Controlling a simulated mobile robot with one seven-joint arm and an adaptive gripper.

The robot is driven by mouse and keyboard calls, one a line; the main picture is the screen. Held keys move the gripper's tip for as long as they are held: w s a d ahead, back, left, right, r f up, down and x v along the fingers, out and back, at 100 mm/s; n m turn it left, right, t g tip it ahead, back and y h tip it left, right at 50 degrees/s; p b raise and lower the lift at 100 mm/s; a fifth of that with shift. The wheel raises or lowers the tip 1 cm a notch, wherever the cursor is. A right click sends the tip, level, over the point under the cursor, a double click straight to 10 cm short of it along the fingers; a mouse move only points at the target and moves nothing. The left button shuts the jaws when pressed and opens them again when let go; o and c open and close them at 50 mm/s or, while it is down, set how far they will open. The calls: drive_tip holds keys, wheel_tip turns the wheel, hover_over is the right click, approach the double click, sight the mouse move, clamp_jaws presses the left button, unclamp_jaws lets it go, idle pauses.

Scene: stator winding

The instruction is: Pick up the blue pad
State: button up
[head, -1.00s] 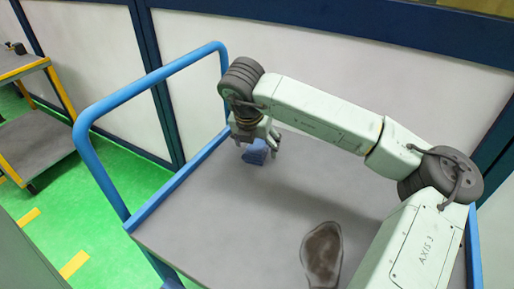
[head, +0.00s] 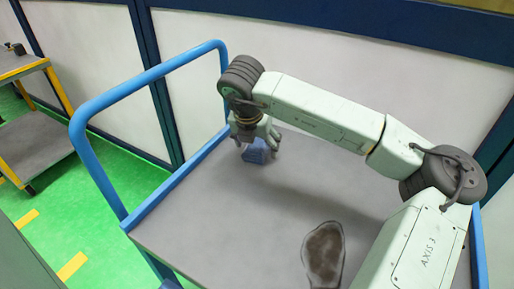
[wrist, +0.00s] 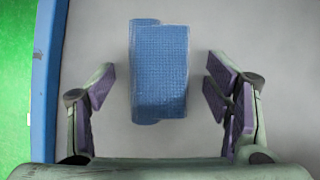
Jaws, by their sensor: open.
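The blue pad (head: 257,152) lies on the grey top of a cart (head: 200,215), near its far left part. In the wrist view the blue pad (wrist: 160,72) looks like a textured block, with a second blue layer showing along its left side. My gripper (head: 257,143) is above the pad with its fingers pointing down. In the wrist view my open gripper (wrist: 160,98) has one purple-padded finger on each side of the pad, with a gap on both sides. The pad's lower part is partly hidden by a finger in the head view.
A blue rail (head: 88,150) rises at the cart's left end, close to my gripper. A dark brown patch or object (head: 323,252) is on the cart top nearer the front. A yellow-edged cart (head: 32,140) stands at far left. The middle of the cart top is clear.

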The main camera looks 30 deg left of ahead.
sight(258, 140)
drive_tip(key=shift+c, duration=0.6)
drive_tip(key=c, duration=1)
drive_tip(key=shift+r+p, duration=0.2)
drive_tip(key=shift+p, duration=0.3)
drive_tip(key=shift+r+p, duration=0.15)
drive_tip(key=shift+p, duration=0.25)
drive_tip(key=shift+a+r+b, duration=0.1)
drive_tip(key=shift+r+b, duration=0.05)
drive_tip(key=shift+b, duration=0.4)
wheel_tip(258, 140, up, 3)
drive_tip(key=shift+f+b, duration=0.1)
drive_tip(key=shift+b, duration=0.6)
drive_tip(key=s+d+b, duration=0.1)
drive_tip(key=s, duration=0.4)
drive_tip(key=s+d+r+b, duration=0.1)
drive_tip(key=s+d+b, duration=0.1)
drive_tip(key=s, duration=0.3)
drive_tip(key=s+d+b, duration=0.1)
drive_tip(key=s+d, duration=0.1)
drive_tip(key=s, duration=0.3)
drive_tip(key=shift+s+r+b, duration=0.15)
drive_tip(key=shift+r+b, duration=0.15)
drive_tip(key=shift+r, duration=0.05)
